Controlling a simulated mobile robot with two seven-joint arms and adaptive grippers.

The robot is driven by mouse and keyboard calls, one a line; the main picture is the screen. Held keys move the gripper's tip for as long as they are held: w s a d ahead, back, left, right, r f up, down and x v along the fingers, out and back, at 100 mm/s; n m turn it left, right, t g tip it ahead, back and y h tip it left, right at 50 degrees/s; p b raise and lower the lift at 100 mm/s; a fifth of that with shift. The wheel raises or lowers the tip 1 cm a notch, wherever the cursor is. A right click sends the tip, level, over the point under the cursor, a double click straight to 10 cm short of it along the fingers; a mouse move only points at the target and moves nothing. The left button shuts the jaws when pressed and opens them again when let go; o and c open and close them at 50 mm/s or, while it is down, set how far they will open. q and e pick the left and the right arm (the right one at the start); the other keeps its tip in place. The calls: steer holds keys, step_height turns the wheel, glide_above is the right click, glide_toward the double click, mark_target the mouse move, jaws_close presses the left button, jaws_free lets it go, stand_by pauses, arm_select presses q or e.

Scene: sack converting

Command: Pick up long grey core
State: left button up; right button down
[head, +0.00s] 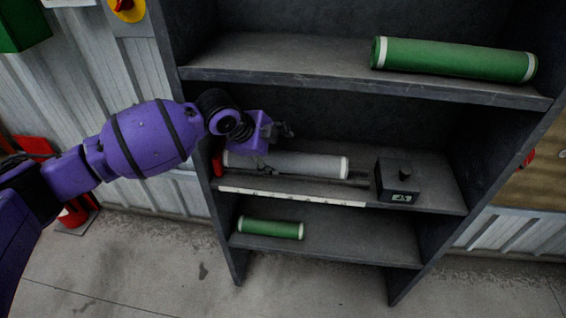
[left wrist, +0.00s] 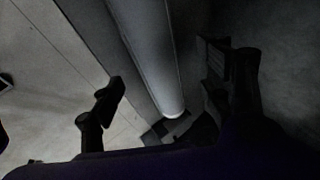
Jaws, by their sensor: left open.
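The long grey core (head: 300,164) lies on the middle shelf, a grey roll with a white end band. Its left part is close behind my left gripper. My left gripper (head: 279,145) is at the shelf's left side, above the core's left part, open and empty. In the left wrist view the core (left wrist: 152,55) runs lengthwise between the two spread fingers of the left gripper (left wrist: 165,100), apart from both as far as I can tell. My right gripper is not in view.
A long green roll (head: 455,60) lies on the top shelf and a short green roll (head: 270,229) on the bottom shelf. A black box (head: 398,181) stands right of the core. A white strip (head: 290,196) runs along the middle shelf's front edge. The shelf's left upright is close to my arm.

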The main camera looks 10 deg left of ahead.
mark_target(282, 159)
arm_select(q)
steer(key=x, duration=0.5)
steer(key=shift+a+f, duration=0.1)
steer(key=shift+f, duration=0.4)
steer(key=c, duration=1.6)
steer(key=shift+r, duration=0.15)
jaws_close()
